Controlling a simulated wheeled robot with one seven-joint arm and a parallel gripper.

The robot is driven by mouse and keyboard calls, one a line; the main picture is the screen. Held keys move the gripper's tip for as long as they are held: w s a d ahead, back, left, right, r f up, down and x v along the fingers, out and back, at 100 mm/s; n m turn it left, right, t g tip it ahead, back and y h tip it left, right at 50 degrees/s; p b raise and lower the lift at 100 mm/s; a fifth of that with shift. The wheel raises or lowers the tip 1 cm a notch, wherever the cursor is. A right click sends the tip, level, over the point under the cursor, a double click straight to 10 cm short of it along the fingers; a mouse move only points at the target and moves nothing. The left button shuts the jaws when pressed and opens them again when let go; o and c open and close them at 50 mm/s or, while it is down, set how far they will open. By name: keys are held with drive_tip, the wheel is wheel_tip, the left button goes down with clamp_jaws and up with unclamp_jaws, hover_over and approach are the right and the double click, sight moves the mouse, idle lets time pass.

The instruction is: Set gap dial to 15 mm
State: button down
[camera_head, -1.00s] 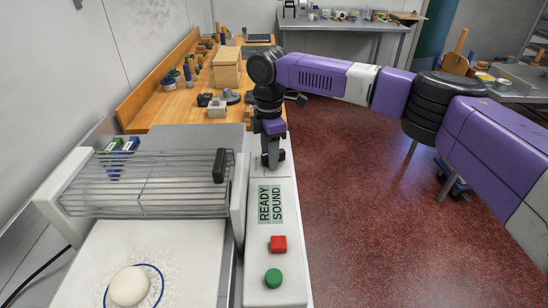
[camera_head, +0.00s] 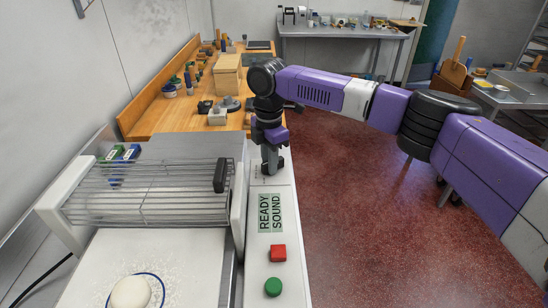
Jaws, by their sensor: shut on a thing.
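My gripper (camera_head: 270,168) points down at the far end of the white control panel (camera_head: 257,248), beyond the label. Its fingers are shut on the gap dial, which they hide along with any scale marks, so I cannot read its setting. The dough sheeter's wire guard (camera_head: 145,192) with a black handle (camera_head: 220,175) lies to the left of the panel.
A dough ball (camera_head: 130,293) lies on the floured white bed inside a blue ring. A wooden bench (camera_head: 170,115) with a wooden box (camera_head: 227,75) and tools stands behind. The red floor to the right is open below my arm.

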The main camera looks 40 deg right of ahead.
drive_tip(key=shift+n, duration=0.6)
drive_tip(key=shift+n+p, duration=0.5)
drive_tip(key=shift+n, duration=1.3)
drive_tip(key=n, duration=0.3)
drive_tip(key=shift+p, duration=0.3)
drive_tip(key=c, duration=1.2)
unclamp_jaws()
drive_tip(key=shift+c, duration=0.2)
